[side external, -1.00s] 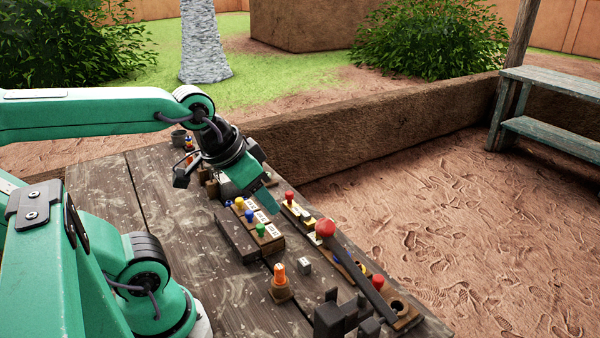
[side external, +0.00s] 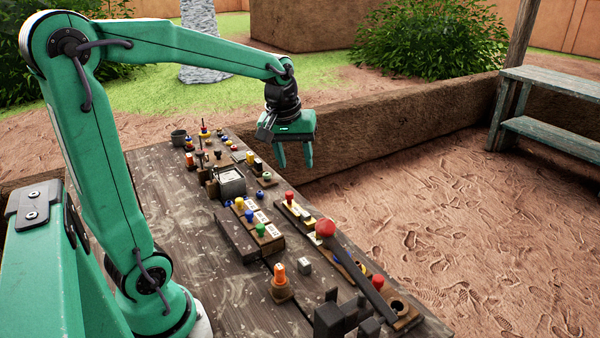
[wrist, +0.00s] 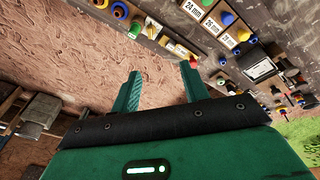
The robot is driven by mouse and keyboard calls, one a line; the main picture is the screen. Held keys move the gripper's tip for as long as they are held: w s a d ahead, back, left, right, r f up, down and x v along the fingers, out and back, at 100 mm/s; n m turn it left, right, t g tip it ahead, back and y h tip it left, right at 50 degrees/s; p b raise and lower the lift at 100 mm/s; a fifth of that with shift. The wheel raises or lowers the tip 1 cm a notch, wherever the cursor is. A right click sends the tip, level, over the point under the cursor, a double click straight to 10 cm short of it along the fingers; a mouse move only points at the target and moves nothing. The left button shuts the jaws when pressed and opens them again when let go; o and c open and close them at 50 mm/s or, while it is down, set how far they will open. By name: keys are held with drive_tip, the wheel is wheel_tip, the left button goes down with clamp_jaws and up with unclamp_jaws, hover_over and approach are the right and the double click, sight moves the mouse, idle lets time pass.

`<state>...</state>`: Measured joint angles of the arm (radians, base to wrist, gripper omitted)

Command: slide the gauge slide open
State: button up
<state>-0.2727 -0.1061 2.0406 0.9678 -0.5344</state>
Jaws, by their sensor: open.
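My gripper (side external: 295,164) is open and empty, pointing down in the air at the far right edge of the table. In the wrist view its two fingers (wrist: 160,80) stand apart with bare ground behind them. I cannot tell for sure which part is the gauge slide. A wooden strip with a red knob (side external: 289,196) and pale plates lies along the table's right edge, nearer the camera than my gripper. Beside it is a block (side external: 236,232) with yellow, blue and green knobs and size labels; the labels also show in the wrist view (wrist: 212,25).
A black lever with a red ball (side external: 326,228) leans over the right edge. An orange peg (side external: 279,272), a grey cube (side external: 304,265) and a grey box (side external: 231,183) stand on the table (side external: 180,235). A mud wall (side external: 400,127) runs behind. The table's left part is clear.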

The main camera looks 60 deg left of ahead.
drive_tip(key=w+a+f+n+g, duration=0.2)
drive_tip(key=w+a+f+n, duration=0.3)
drive_tip(key=a, duration=0.3)
drive_tip(key=n, duration=0.4)
hover_over(289, 192)
drive_tip(key=shift+g+h, duration=0.3)
drive_tip(key=shift+h, duration=0.1)
wheel_tip(289, 192, down, 7)
drive_tip(key=shift+r, duration=0.1)
drive_tip(key=shift+d, duration=0.1)
drive_tip(key=shift+f, duration=3.95)
clamp_jaws()
drive_tip(key=shift+a, duration=1.7)
